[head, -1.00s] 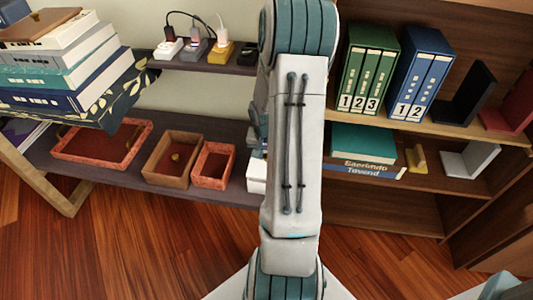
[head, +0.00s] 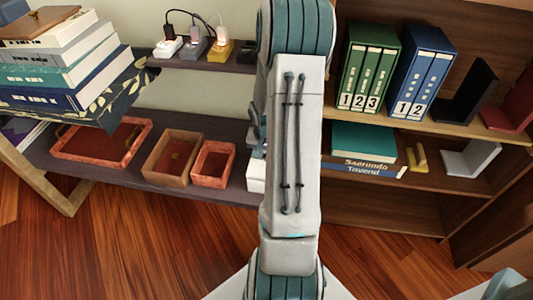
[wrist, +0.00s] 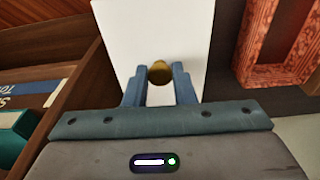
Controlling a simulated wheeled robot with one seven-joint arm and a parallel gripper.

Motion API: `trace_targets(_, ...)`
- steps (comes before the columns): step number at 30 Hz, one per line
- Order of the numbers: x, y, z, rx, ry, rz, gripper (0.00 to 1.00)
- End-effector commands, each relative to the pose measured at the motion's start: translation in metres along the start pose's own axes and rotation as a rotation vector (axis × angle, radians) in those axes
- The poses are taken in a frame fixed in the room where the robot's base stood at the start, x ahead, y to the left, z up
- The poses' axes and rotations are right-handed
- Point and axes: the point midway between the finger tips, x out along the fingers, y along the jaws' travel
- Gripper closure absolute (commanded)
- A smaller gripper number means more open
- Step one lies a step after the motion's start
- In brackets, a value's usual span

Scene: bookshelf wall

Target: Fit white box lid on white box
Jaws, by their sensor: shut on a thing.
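The white box lid (wrist: 155,30) fills the upper middle of the wrist view as a plain white rectangle with a round gold knob (wrist: 160,72). My gripper (wrist: 159,75) is shut on that knob, one blue finger on each side. In the head view, a white box shape (head: 256,176) shows beside my arm on the lower shelf, mostly hidden behind the arm. I cannot tell lid from box there, nor whether the lid touches the box. My gripper is hidden in the head view.
An orange-red tray (head: 213,163) stands just left of the white shape, with a wooden tray (head: 170,160) and a larger red tray (head: 103,150) further left. The dark upper shelf (head: 205,64) with chargers overhangs behind. A bookcase (head: 425,150) stands close on the right.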

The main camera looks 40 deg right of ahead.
Motion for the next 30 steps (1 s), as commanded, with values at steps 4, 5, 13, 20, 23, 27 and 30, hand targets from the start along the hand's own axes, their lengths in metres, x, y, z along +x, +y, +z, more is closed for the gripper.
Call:
trace_targets(4, 0.005, 0.0, 0.001, 0.0, 0.0, 0.0, 1.0)
trace_targets(5, 0.006, 0.0, 0.001, 0.0, 0.0, 0.0, 1.0)
trace_targets(13, 0.012, 0.0, 0.002, 0.0, 0.0, 0.0, 1.0)
trace_targets(20, 0.014, 0.0, 0.002, 0.0, 0.0, 0.0, 0.51)
trace_targets(23, 0.013, 0.0, 0.002, 0.0, 0.0, 0.0, 0.51)
trace_targets(27, 0.013, 0.0, 0.002, 0.0, 0.0, 0.0, 0.51)
trace_targets(30, 0.008, 0.0, 0.001, 0.0, 0.001, 0.0, 0.51)
